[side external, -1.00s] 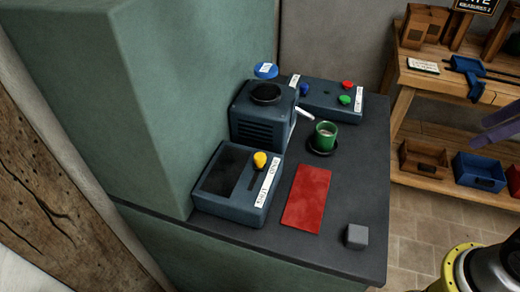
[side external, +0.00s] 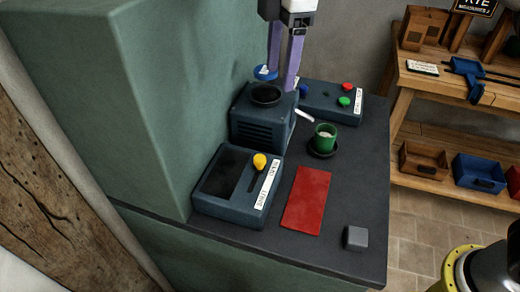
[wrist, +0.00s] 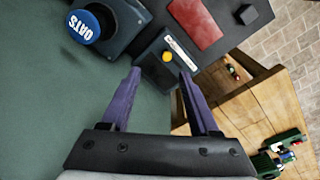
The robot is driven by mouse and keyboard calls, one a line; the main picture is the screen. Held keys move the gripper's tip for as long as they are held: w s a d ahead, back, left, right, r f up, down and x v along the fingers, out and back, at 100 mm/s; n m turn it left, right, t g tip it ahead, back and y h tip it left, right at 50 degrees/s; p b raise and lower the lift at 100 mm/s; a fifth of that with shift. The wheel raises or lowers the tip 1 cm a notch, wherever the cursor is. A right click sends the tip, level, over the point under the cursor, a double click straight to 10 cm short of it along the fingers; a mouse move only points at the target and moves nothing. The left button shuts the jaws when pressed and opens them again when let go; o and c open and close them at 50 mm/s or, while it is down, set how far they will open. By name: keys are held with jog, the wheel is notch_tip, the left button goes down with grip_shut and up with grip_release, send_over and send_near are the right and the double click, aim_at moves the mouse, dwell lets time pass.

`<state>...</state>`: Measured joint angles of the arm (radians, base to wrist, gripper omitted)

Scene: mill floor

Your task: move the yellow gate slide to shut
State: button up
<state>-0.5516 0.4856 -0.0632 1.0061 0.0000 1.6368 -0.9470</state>
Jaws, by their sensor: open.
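The yellow gate slide (side external: 260,160) is a round knob at the far end of a dark slot on a blue-grey box (side external: 232,210). A white label runs beside the slot; its words are too small to read surely. The knob also shows in the wrist view (wrist: 167,57), beyond and between my fingertips. My gripper (side external: 283,78) has long purple fingers, spread apart and empty. In the side view it hangs by the hopper and blue lid, well away from the knob. Nothing hides the knob.
A hopper block (side external: 262,120) stands behind the gate box, by a blue lid (wrist: 85,25) marked OATS. A button panel (side external: 325,100) is at the back. A green cup (side external: 325,135), red mat (side external: 306,200) and grey cube (side external: 355,237) stand right. A green wall (side external: 165,110) rises left.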

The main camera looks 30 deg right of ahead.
send_over(259, 158)
notch_tip(259, 158, down, 5)
jog(key=shift+n+g, duration=0.3)
jog(key=shift+n, duration=0.1)
notch_tip(259, 158, down, 13)
jog(key=shift+d+f, duration=0.1)
grip_shut()
dwell(1.2)
